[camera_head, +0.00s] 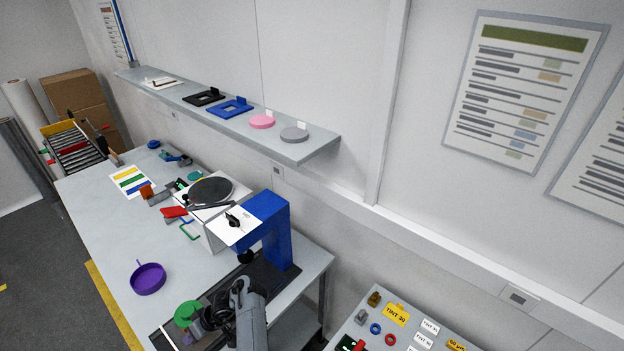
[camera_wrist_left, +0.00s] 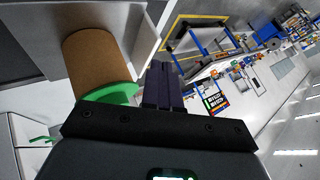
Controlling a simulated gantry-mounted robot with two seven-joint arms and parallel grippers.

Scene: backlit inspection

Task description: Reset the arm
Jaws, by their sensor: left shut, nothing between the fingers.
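My left gripper (camera_head: 198,324) is at the bottom of the head view, over the near end of the table beside a round green part (camera_head: 187,312). In the left wrist view its dark fingers (camera_wrist_left: 164,88) are together with nothing between them. A brown cylinder with a green rim (camera_wrist_left: 98,62) is close to the left of the fingers there; I cannot tell whether they touch. My right gripper is in neither view.
A blue stand (camera_head: 272,225) and a white box with a dark round plate (camera_head: 211,191) stand on the table (camera_head: 105,230). A purple dish (camera_head: 148,278) lies to the left. A wall shelf (camera_head: 312,148) runs behind. A second panel (camera_head: 400,318) holds small parts and labels.

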